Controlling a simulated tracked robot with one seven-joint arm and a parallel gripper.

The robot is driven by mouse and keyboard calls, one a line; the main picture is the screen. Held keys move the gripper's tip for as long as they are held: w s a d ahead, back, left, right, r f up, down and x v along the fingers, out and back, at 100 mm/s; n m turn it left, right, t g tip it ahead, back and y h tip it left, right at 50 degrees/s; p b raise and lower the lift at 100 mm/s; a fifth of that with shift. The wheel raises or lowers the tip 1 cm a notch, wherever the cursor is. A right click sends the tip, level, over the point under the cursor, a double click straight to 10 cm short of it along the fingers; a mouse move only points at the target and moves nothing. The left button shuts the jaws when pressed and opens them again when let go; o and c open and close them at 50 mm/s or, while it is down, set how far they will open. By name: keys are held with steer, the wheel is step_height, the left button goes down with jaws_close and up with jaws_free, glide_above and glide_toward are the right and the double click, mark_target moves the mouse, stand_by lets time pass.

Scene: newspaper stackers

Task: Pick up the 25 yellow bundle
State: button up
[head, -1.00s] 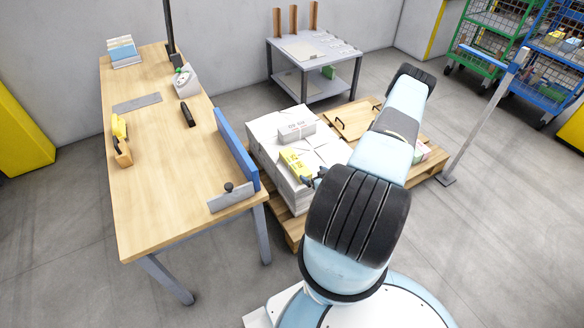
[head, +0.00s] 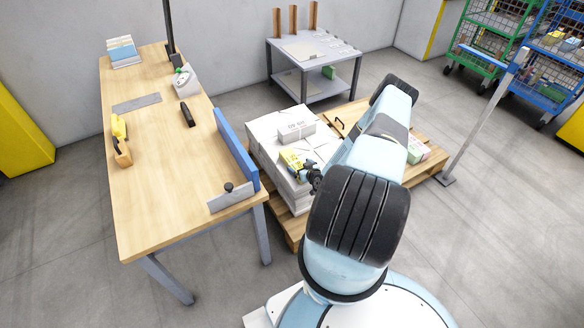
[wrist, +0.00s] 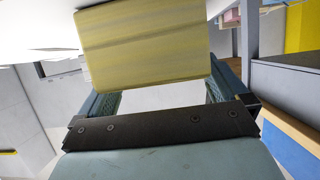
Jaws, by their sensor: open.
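The yellow bundle (head: 290,158) lies on top of the white stack on the pallet, in front of a white bundle with printed lettering. Its printed number is not readable here. My gripper (head: 313,178) is at the right front side of the yellow bundle in the head view, and partly hides it. In the wrist view the yellow bundle (wrist: 145,45) fills the upper middle, just beyond the jaws. My gripper (wrist: 165,85) is open there, with one finger on each side of the bundle's near end. Whether they touch it cannot be told.
A white bundle (head: 297,131) lies behind the yellow one on the white stack (head: 263,135). The workbench (head: 150,190) with a blue upright panel (head: 236,150) stands to the left. Pink and green bundles (head: 418,149) lie on the pallet's right. A grey table (head: 312,60) stands behind.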

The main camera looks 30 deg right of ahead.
mark_target(295, 165)
steer(key=shift+x, duration=1.45)
steer(key=shift+r, duration=0.1)
steer(key=c, duration=1.5)
steer(key=shift+r, duration=0.1)
steer(key=shift+c, duration=0.2)
